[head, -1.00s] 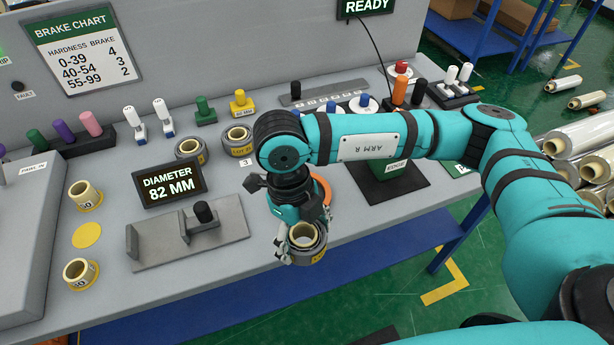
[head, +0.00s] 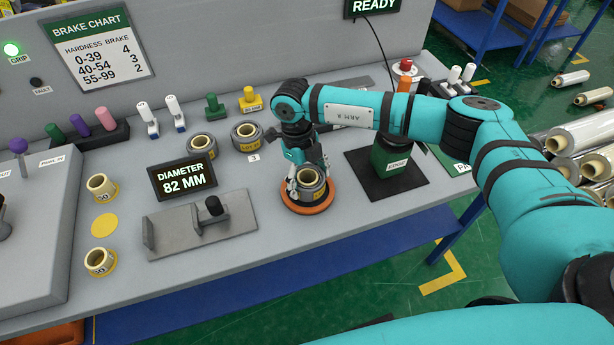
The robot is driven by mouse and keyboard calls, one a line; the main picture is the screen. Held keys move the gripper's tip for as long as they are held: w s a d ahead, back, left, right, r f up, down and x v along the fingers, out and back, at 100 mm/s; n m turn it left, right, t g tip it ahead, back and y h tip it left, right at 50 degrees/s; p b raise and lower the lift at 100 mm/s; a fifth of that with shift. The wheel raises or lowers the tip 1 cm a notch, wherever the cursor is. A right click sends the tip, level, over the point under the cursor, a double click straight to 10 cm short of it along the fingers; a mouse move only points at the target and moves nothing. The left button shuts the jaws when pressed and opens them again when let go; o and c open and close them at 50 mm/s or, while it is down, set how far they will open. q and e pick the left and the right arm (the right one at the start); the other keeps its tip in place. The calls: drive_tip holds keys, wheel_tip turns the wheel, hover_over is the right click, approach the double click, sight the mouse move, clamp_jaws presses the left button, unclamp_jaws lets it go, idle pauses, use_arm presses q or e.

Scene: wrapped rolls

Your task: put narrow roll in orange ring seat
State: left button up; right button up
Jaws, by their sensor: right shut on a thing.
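The narrow roll (head: 311,187), grey with a pale core and a yellow label, is upright within the outline of the orange ring seat (head: 309,208) near the table's front edge. Whether it rests on the seat or hangs just above it I cannot tell. My right gripper (head: 306,180) points down from above and is shut on this roll. The gripper covers part of the roll's back and left side. My left gripper is not in view.
Two other wrapped rolls (head: 202,150) (head: 246,136) stand behind and left. The diameter display (head: 183,178) reads 82 MM, with a grey gauge (head: 200,226) before it. A green edge block (head: 391,157) on a black mat stands right of the seat. Yellow cores (head: 101,186) stand at left.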

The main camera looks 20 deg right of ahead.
sight(300, 171)
drive_tip(key=shift+w+f, duration=0.1)
drive_tip(key=shift+f, duration=0.45)
drive_tip(key=o, duration=1.4)
drive_tip(key=shift+c, duration=0.2)
drive_tip(key=shift+r, duration=0.3)
drive_tip(key=shift+w+r, duration=0.1)
drive_tip(key=shift+r, duration=0.2)
drive_tip(key=r, duration=0.3)
drive_tip(key=w+r+b, duration=0.1)
drive_tip(key=r, duration=0.3)
drive_tip(key=a+r+b, duration=0.1)
drive_tip(key=r, duration=0.3)
drive_tip(key=shift+w, duration=0.25)
drive_tip(key=shift+f, duration=0.1)
